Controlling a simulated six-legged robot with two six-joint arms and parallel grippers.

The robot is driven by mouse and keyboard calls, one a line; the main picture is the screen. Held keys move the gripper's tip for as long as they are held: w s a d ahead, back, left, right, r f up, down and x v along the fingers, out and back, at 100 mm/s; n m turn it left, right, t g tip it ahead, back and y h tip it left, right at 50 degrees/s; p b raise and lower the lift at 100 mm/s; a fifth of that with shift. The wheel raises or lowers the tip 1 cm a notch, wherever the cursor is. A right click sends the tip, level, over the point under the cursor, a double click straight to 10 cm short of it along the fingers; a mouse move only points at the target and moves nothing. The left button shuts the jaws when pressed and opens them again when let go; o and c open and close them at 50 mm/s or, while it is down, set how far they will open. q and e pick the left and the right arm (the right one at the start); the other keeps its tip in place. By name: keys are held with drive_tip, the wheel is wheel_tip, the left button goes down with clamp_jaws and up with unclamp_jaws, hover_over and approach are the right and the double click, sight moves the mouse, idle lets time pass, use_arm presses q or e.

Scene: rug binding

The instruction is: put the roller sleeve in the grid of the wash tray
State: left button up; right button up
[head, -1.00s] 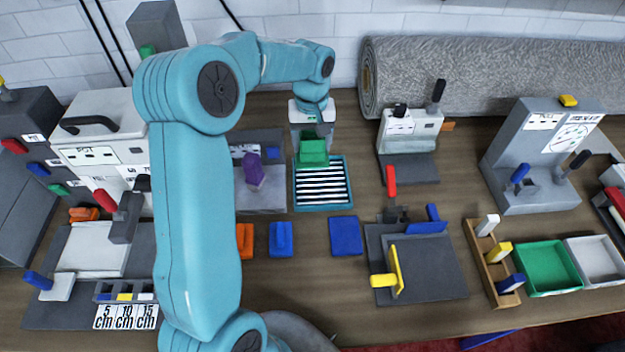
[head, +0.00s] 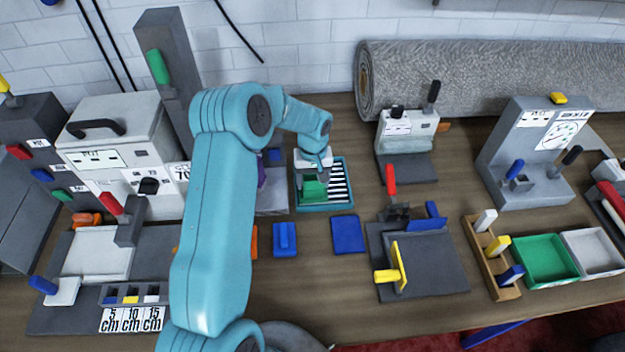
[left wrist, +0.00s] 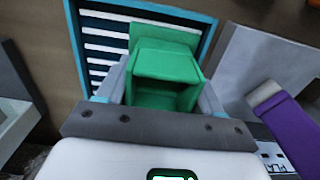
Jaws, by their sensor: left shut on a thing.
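The roller sleeve appears to be the green hollow block (head: 315,190), with its open end facing the camera in the left wrist view (left wrist: 163,72). My left gripper (head: 313,177) is shut on it, with a finger on each side. The wash tray (head: 324,208) has a teal rim and a grid of white slats over a dark bottom. The green block is over the left part of the grid, within the rim's outline in the head view. In the left wrist view the tray (left wrist: 207,42) lies beneath it. I cannot tell whether it touches the slats. My right gripper is not in view.
A purple piece (left wrist: 285,122) is beside the tray, mostly behind my arm in the head view. A blue block (head: 285,238) and a blue square (head: 347,234) lie in front. A grey machine (head: 406,135) stands to the right, and a rolled grey rug (head: 480,80) lies behind.

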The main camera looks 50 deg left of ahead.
use_arm(q)
drive_tip(key=shift+s+d+r, duration=0.1)
drive_tip(key=shift+s, duration=0.25)
drive_tip(key=o, duration=1)
drive_tip(key=shift+a+f+b, duration=0.2)
drive_tip(key=shift+f+b, duration=0.05)
drive_tip(key=shift+b, duration=0.05)
drive_tip(key=o, duration=0.3)
drive_tip(key=shift+w+f, duration=0.15)
drive_tip(key=shift+w, duration=0.3)
drive_tip(key=shift+o, duration=0.2)
drive_tip(key=shift+s+d+r, duration=0.15)
drive_tip(key=shift+s+r, duration=0.15)
drive_tip(key=shift+s, duration=0.05)
drive_tip(key=shift+r+p, duration=0.2)
drive_tip(key=shift+p, duration=0.1)
drive_tip(key=shift+w+r, duration=0.15)
drive_tip(key=shift+r, duration=0.15)
wheel_tip(320, 180, up, 11)
